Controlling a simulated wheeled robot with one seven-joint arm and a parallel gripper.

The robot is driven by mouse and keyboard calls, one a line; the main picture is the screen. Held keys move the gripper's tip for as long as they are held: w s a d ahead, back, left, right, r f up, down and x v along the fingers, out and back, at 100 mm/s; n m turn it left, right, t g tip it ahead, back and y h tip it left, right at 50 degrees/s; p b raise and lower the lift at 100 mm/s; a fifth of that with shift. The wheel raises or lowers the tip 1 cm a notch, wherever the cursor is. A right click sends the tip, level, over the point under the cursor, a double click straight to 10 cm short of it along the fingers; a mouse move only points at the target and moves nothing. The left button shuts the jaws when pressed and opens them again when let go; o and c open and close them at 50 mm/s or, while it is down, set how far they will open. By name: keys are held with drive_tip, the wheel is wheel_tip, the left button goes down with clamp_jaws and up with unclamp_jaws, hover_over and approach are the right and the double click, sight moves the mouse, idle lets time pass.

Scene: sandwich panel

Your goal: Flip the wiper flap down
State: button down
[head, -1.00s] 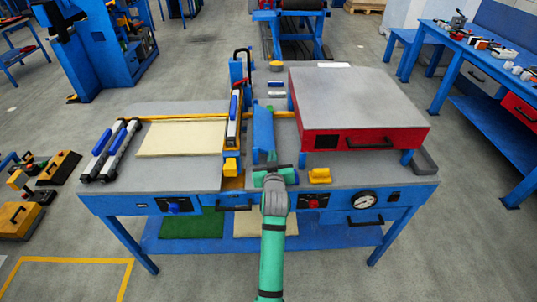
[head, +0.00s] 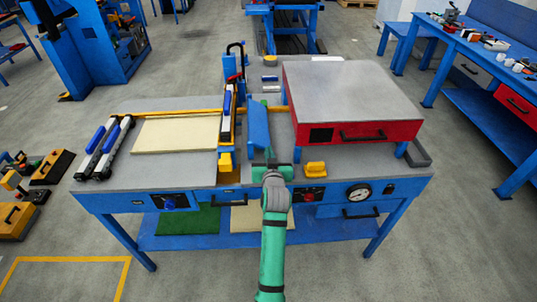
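The blue flap (head: 258,125), which I take to be the wiper flap, is a long blue panel. It stands up at a tilt in the middle of the blue-framed workbench, left of the red box. My gripper (head: 270,158) is at the front end of this flap, low over the bench near its front edge. I cannot tell whether it touches the flap. The fingers are small and partly hidden by my wrist, so their opening is unclear. No held object can be made out.
A red box with a grey top (head: 352,98) stands right of the flap. A yellow block (head: 315,168) lies right of my gripper. A cream sheet (head: 175,135) and two blue-and-white bars (head: 112,150) lie left. A tall black-and-blue bar (head: 228,110) stands beside the flap.

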drive_tip(key=s+r, duration=0.6)
drive_tip(key=s, duration=0.3)
drive_tip(key=shift+s+r, duration=0.2)
drive_tip(key=shift+s, duration=0.2)
drive_tip(key=shift+d, duration=0.1)
drive_tip(key=s+a+f, duration=0.1)
drive_tip(key=s+f, duration=0.7)
drive_tip(key=s, duration=0.3)
drive_tip(key=s+a+f, duration=0.1)
drive_tip(key=s+f, duration=0.7)
drive_tip(key=s, duration=0.4)
drive_tip(key=a+f+v, duration=0.1)
drive_tip(key=v, duration=1.1)
drive_tip(key=a+f+v, duration=0.1)
drive_tip(key=a+v, duration=0.1)
drive_tip(key=v, duration=1.1)
drive_tip(key=shift+s+f, duration=0.25)
drive_tip(key=shift+s, duration=0.25)
